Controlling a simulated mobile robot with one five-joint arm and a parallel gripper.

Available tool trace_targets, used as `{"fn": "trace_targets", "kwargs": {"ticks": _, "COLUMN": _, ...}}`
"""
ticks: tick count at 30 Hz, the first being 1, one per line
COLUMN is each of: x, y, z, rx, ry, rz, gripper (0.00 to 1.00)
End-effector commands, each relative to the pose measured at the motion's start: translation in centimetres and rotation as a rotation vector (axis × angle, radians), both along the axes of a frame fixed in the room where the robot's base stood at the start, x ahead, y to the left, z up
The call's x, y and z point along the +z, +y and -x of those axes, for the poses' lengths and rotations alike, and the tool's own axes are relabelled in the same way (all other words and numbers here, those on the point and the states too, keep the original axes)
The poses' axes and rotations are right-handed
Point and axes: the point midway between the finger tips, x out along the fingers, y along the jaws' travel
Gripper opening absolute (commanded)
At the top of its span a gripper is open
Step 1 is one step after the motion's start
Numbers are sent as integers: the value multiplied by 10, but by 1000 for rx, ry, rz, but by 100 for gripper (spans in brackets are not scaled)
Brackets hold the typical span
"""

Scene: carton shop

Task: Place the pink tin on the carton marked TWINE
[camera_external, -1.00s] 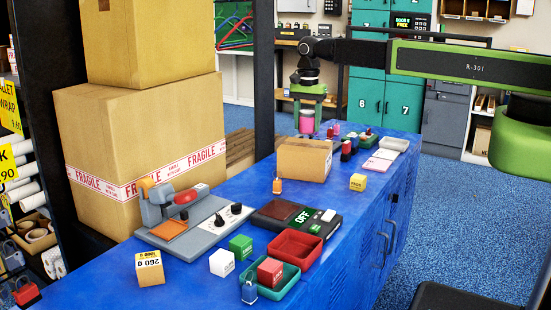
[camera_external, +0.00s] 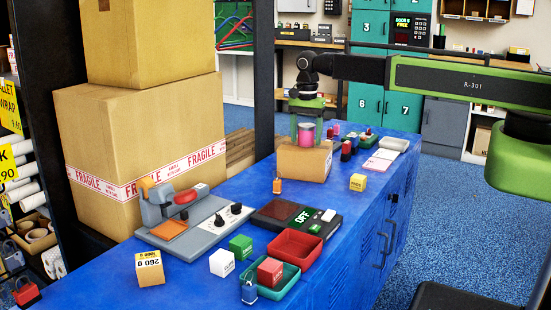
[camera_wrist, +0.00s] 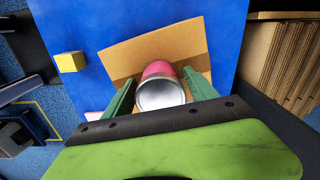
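The pink tin (camera_external: 306,134) has a silver lid and is upright over the top of the brown carton (camera_external: 303,167), apparently resting on it. No TWINE marking can be read on the carton's visible sides. In the wrist view the tin (camera_wrist: 160,88) is seen from above, between the green fingers of my gripper (camera_wrist: 161,80). A narrow gap shows on each side of the tin, so the fingers look open around it. The carton's top (camera_wrist: 196,43) shows behind and beside the tin. My gripper (camera_external: 307,130) points down.
The blue bench (camera_external: 345,215) also holds a yellow cube (camera_external: 358,182), a small orange bottle (camera_external: 277,186), a red tray (camera_external: 295,246) and a scale (camera_external: 195,226). Small items stand behind the carton. Large stacked boxes (camera_external: 145,140) rise at the left.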

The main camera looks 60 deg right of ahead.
Motion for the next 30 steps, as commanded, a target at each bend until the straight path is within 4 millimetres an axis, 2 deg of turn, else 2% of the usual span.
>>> {"fn": "trace_targets", "kwargs": {"ticks": 9, "x": 0, "y": 0, "z": 0, "rx": 0, "ry": 0, "rz": 0, "gripper": 72}}
{"fn": "trace_targets", "kwargs": {"ticks": 14, "x": 9, "y": 0, "z": 0, "rx": 0, "ry": 0, "rz": 0, "gripper": 72}}
{"fn": "trace_targets", "kwargs": {"ticks": 20, "x": 43, "y": 0, "z": 0, "rx": 0, "ry": 0, "rz": 0, "gripper": 72}}
{"fn": "trace_targets", "kwargs": {"ticks": 27, "x": 98, "y": 0, "z": 0, "rx": 0, "ry": 0, "rz": 0, "gripper": 72}}
{"fn": "trace_targets", "kwargs": {"ticks": 30, "x": 116, "y": 0, "z": 0, "rx": 0, "ry": 0, "rz": 0, "gripper": 72}}
